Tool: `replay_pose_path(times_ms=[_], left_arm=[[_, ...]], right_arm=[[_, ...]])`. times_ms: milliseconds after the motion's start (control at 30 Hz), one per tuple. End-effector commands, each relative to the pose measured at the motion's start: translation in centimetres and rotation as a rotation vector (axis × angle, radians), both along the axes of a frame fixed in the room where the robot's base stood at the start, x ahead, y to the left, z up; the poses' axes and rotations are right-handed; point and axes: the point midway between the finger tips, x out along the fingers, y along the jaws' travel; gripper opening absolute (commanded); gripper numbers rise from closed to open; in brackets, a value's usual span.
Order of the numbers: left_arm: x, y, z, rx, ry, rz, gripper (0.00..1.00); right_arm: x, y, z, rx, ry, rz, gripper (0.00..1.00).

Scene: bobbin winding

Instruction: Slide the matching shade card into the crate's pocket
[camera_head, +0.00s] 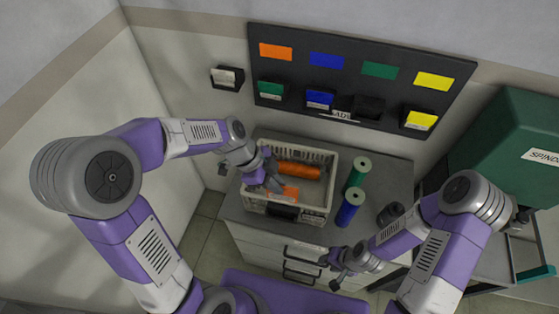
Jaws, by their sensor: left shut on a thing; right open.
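The light grey crate (327,196) stands on the cabinet top and holds an orange bobbin (298,170) lying on its side. A dark pocket (285,212) sits on the crate's front wall. My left gripper (275,187) is over the front part of the crate, shut on an orange card (290,194). The card is close above and behind the pocket; I cannot tell whether it touches the crate. The fingers hide part of the card. My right gripper (341,272) is open and empty, low in front of the cabinet drawers.
A green bobbin (357,172) and a blue bobbin (350,207) stand right of the crate. The wall board (300,72) has colour swatches above holders with green, blue and yellow cards; one holder (368,107) looks empty. A green machine (510,140) stands at right.

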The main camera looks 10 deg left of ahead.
Motion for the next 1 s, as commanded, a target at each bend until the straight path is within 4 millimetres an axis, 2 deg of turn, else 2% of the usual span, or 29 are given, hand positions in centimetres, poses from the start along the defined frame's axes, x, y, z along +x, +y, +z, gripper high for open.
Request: replay_pose_path(times_ms=[67,167,667,1000], left_arm=[[-0.2,-0.1,0.4,0.000,0.000,-0.013,0.00],[-0.3,-0.2,-0.1,-0.001,0.001,-0.017,0.00],[-0.3,-0.1,-6.8,0.000,0.003,-0.015,0.00],[-0.2,-0.1,-6.7,-0.001,0.000,-0.014,0.00]], right_arm=[[0.0,0.0,0.4,0.000,0.001,0.000,0.43],[0.0,0.0,0.1,0.000,0.001,-0.001,0.43],[-0.1,0.0,-3.7,0.000,0.001,-0.001,0.43],[0.0,0.0,-3.5,0.000,0.001,0.000,0.43]])
